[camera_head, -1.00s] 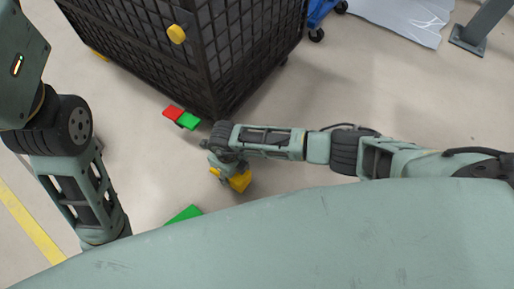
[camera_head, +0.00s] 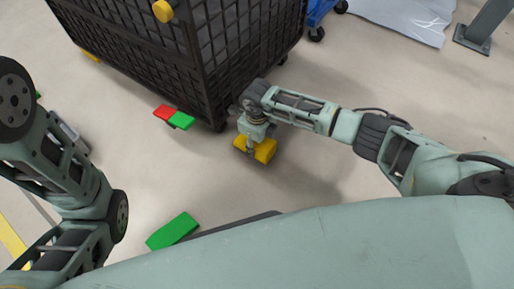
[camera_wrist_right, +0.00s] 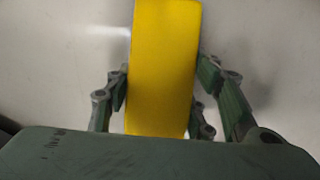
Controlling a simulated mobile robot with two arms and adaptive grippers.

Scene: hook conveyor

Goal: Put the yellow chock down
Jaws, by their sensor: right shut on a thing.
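The yellow chock (camera_head: 262,151) is in my right gripper (camera_head: 250,146), near the floor to the right of the dark cage cart's near corner. I cannot tell whether the chock touches the floor. In the right wrist view the chock (camera_wrist_right: 163,65) fills the middle as a long yellow block, and the fingers of my right gripper (camera_wrist_right: 163,95) are shut on its two sides. My left arm comes in from the left; its gripper is out of view.
The dark cage cart (camera_head: 190,70) stands at the top left with yellow knobs. A green block (camera_head: 173,231) lies on the floor near my base. The floor (camera_head: 340,185) to the right of the chock is clear.

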